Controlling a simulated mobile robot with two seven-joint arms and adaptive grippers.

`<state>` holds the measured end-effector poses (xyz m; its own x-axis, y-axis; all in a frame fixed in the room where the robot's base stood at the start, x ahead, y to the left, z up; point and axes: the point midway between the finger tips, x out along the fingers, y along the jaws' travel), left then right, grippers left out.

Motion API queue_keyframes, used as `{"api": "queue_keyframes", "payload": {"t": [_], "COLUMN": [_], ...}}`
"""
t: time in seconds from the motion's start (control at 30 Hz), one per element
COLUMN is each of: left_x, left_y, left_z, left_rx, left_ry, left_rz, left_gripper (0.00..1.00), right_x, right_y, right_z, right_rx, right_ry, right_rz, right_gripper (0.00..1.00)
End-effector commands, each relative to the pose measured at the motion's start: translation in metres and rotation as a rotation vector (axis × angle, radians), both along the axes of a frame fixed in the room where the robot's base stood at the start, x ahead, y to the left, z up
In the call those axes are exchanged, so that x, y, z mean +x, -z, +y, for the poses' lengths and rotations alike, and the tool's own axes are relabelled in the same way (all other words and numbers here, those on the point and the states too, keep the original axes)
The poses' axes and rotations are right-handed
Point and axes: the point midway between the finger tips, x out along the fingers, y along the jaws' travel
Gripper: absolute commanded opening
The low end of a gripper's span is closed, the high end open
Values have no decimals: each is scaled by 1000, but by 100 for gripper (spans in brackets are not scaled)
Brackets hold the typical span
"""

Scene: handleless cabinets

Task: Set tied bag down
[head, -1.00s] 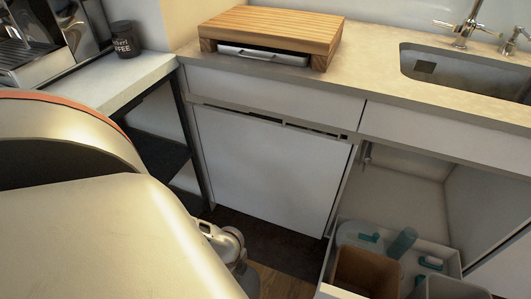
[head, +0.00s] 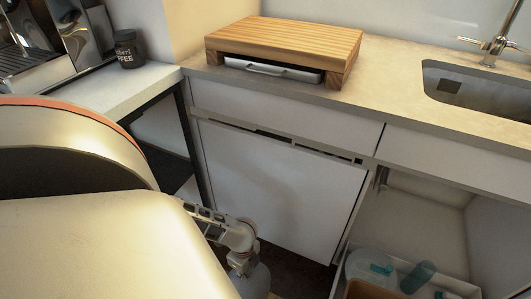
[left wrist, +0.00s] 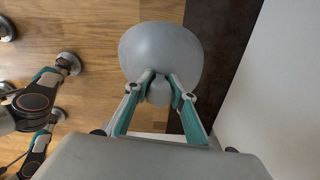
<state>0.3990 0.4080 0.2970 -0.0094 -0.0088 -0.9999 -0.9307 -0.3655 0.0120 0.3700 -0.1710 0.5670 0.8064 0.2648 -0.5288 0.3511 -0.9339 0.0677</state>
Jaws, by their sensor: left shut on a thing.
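The tied bag is a smooth grey, rounded bundle (left wrist: 160,45) in the left wrist view, with a narrow neck. My left gripper (left wrist: 160,82) is shut on this neck, and the bag hangs over the floor beside a dark strip. In the head view, my left gripper (head: 242,262) is low in the middle, in front of the white cabinet front. Part of the grey bag (head: 252,284) shows just below it, cut off by the frame edge. My right gripper is not in view.
A pulled-out drawer (head: 455,284) with bins and bottles stands at the lower right, under the sink (head: 475,90). A white cabinet front (head: 280,185) is close behind the gripper. A wooden board (head: 285,42) lies on the counter. Wooden floor (left wrist: 90,30) is open left of the bag.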

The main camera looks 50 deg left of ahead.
Motion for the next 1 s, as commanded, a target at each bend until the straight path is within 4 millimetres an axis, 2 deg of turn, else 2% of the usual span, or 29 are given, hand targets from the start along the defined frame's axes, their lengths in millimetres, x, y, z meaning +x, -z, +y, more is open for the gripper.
{"api": "queue_keyframes", "payload": {"t": [0.3, 0.5, 0.83, 1.0], "left_x": [59, 87, 112, 108], "left_y": [4, 3, 0, 16], "left_z": [34, 49, 61, 61], "left_rx": [0, 0, -1, -1], "left_ry": [-1, -1, 0, 1], "left_rz": [4, 3, 0, 4], "left_gripper": [0, 0, 0, 0], "right_x": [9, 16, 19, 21], "right_y": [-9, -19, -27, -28], "right_z": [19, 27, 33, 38], "right_rx": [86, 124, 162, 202], "right_ry": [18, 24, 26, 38], "right_rz": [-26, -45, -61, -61], "right_gripper": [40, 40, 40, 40]}}
